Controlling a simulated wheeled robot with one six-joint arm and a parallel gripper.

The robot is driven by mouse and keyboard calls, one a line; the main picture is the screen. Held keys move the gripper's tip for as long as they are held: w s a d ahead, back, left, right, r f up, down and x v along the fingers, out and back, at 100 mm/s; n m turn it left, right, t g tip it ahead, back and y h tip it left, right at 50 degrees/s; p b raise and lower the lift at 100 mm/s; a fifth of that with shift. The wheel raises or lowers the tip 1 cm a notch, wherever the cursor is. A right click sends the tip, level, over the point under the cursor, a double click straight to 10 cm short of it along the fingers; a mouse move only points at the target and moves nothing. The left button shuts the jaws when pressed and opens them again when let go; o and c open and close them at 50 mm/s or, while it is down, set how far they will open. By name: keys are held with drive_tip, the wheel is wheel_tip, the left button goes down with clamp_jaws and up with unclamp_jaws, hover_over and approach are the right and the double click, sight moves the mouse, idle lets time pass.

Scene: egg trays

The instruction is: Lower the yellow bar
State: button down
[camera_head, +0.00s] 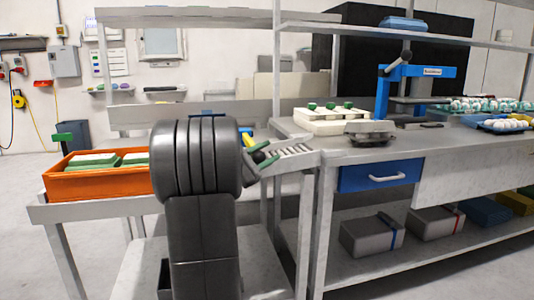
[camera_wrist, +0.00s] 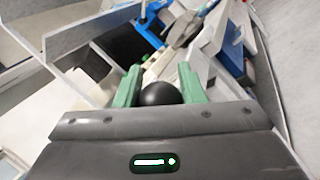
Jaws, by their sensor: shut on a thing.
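A small patch of yellow (camera_head: 246,131), perhaps the yellow bar, shows just past my arm in the head view; most of it is hidden, so its height and tilt cannot be told. I cannot pick it out in the wrist view. My gripper (camera_head: 262,154) is beside the sloped metal rack, below and right of the yellow patch. In the wrist view my gripper (camera_wrist: 158,76) has its two green fingers shut on a round black knob (camera_wrist: 160,94). What the knob is fixed to is hidden.
An orange crate (camera_head: 100,183) with green-and-white trays stands left.

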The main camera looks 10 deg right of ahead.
drive_tip(key=shift+f, duration=0.5)
drive_tip(key=c, duration=1)
unclamp_jaws()
drive_tip(key=shift+s, duration=0.1)
drive_tip(key=shift+r, duration=0.1)
drive_tip(key=shift+a, duration=0.1)
drive_tip(key=shift+a, duration=0.15)
drive_tip(key=p+v, duration=0.3)
drive_tip(key=v, duration=1)
drive_tip(key=shift+s+a+r, duration=0.1)
drive_tip(key=shift+s+a, duration=0.05)
drive_tip(key=shift+s, duration=0.05)
